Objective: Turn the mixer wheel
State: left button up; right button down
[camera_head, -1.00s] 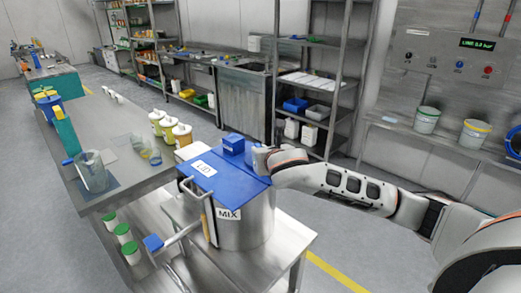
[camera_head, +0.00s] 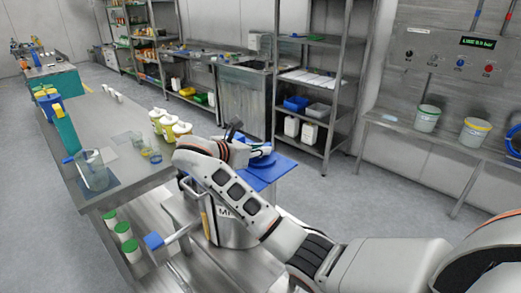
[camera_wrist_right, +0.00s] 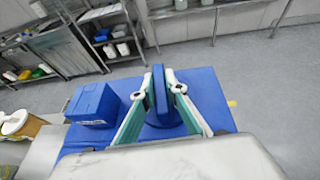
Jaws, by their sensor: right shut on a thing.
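The steel mixer (camera_head: 235,232), its MIX label partly covered by my arm, stands on a metal stand with a blue top (camera_head: 268,174). On that top is a round blue piece (camera_head: 262,160), seemingly the mixer wheel, with an upright blue grip (camera_wrist_right: 160,95) showing in the right wrist view. My right gripper (camera_wrist_right: 166,88) is shut on this grip, one finger on each side. In the head view the right gripper (camera_head: 243,150) is over the blue top, its fingertips hard to make out. My left gripper is not in view.
A blue box (camera_wrist_right: 95,103) sits on the top beside my fingers. A crank with a blue handle (camera_head: 153,241) sticks out at the mixer's left. Yellow-and-white containers (camera_head: 170,125) and a glass jug (camera_head: 92,170) stand on the left bench. The floor to the right is clear.

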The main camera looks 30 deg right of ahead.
jog(key=shift+m+g+h, duration=0.4)
jog(key=shift+m+g, duration=1.5)
jog(key=shift+g, duration=0.6)
jog(key=shift+f+m, duration=0.1)
jog(key=shift+m, duration=0.2)
jog(key=c, duration=2)
grip_release()
jog(key=shift+d, duration=0.1)
jog(key=shift+c, duration=0.2)
